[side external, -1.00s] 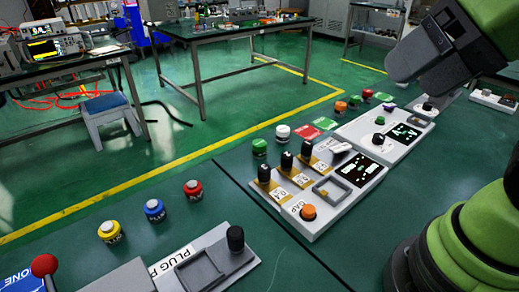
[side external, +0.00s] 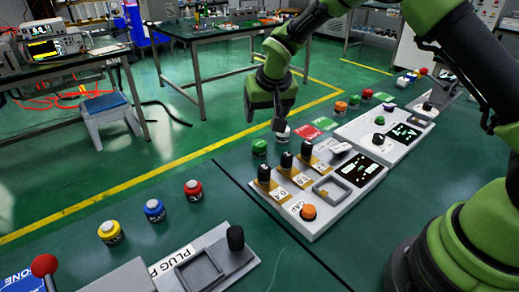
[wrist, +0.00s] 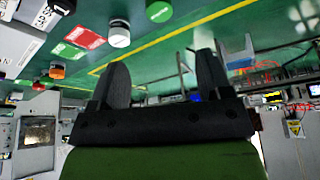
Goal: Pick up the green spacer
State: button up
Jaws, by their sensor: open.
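A short green cylinder (side external: 259,147) stands upright on the green table behind the panel with black knobs. It also shows at the top of the wrist view (wrist: 159,11). My gripper (side external: 263,116) is open and empty, apart from and above the nearer green cylinder, near the white one. In the wrist view its two fingers (wrist: 162,62) stand wide apart with nothing between them.
A white cylinder (side external: 282,133) stands beside the green one. Red (side external: 306,132) and green (side external: 325,123) cards lie flat to its right, then an orange piece (side external: 340,107). The knob panel (side external: 318,226) is in front. Yellow, blue and red buttons (side external: 154,210) stand at left.

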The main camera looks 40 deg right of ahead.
send_over(259, 143)
jog(key=s, duration=0.2)
jog(key=f, duration=0.6)
jog(key=shift+w+a+f, duration=0.1)
jog(key=shift+a+f, duration=0.05)
jog(key=shift+a, duration=0.15)
jog(key=shift+x, duration=3.1)
